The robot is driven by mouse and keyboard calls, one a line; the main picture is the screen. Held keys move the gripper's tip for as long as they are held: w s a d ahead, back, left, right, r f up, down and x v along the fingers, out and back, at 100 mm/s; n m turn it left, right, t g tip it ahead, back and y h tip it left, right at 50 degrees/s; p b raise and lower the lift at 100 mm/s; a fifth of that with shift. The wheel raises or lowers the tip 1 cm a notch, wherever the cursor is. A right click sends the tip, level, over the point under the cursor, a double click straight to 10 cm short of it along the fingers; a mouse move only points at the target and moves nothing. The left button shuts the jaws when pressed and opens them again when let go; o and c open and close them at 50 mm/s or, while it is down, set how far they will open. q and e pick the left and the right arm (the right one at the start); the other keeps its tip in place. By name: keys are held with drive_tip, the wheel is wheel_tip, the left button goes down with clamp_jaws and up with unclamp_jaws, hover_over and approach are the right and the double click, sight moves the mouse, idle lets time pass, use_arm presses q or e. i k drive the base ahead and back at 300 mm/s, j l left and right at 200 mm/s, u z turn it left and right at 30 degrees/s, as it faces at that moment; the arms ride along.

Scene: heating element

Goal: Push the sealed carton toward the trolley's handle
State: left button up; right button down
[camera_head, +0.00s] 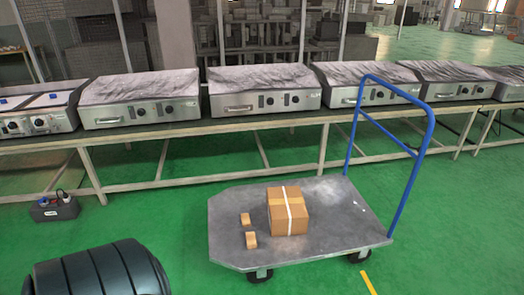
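The sealed carton (287,211) is a brown box with a pale strap and tape over its top. It stands upright near the middle of the grey trolley bed (338,222). The trolley's blue handle (427,133) rises at the right end of the bed, with bare bed between it and the carton. Neither of my grippers shows in the head view.
Two small brown blocks, one (245,219) behind the other (251,240), lie on the bed left of the carton. A long bench (190,130) with several metal heating units runs behind the trolley. A black box (55,208) sits on the green floor at left.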

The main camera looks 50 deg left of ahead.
sight(287, 214)
drive_tip(key=i+j, duration=0.1)
drive_tip(key=j, duration=1.15)
drive_tip(key=i+j, duration=0.15)
drive_tip(key=j, duration=1.05)
drive_tip(key=i+j, duration=0.15)
drive_tip(key=j, duration=0.45)
